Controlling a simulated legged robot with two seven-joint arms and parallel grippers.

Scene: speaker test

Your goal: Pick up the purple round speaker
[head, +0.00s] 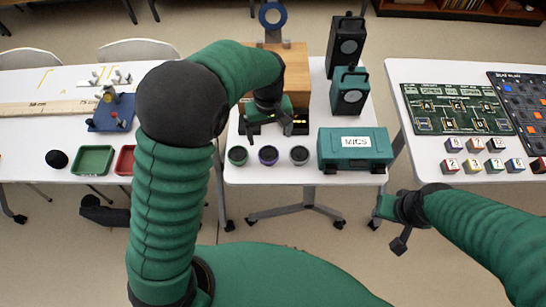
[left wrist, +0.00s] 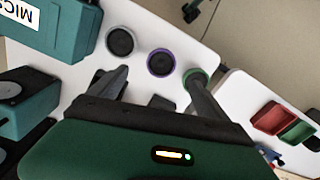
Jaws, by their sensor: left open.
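The purple round speaker (head: 268,156) stands on the middle white table, between a green round speaker (head: 238,156) and a grey round speaker (head: 299,155). In the left wrist view the purple-rimmed speaker (left wrist: 161,63) lies ahead of and between my open fingers, with nothing held. My left gripper (head: 283,124) is above the table, behind the row of round speakers in the head view, and apart from the purple one. My right gripper (head: 391,218) hangs low at the right, off the table; its jaw state is unclear.
A teal case labelled MICS (head: 354,150) stands right of the round speakers. Two box speakers (head: 349,92) and a wooden box (head: 292,72) stand farther back. A side table (head: 459,160) at right holds small cubes and boards. Green and red trays (head: 93,160) lie on the left table.

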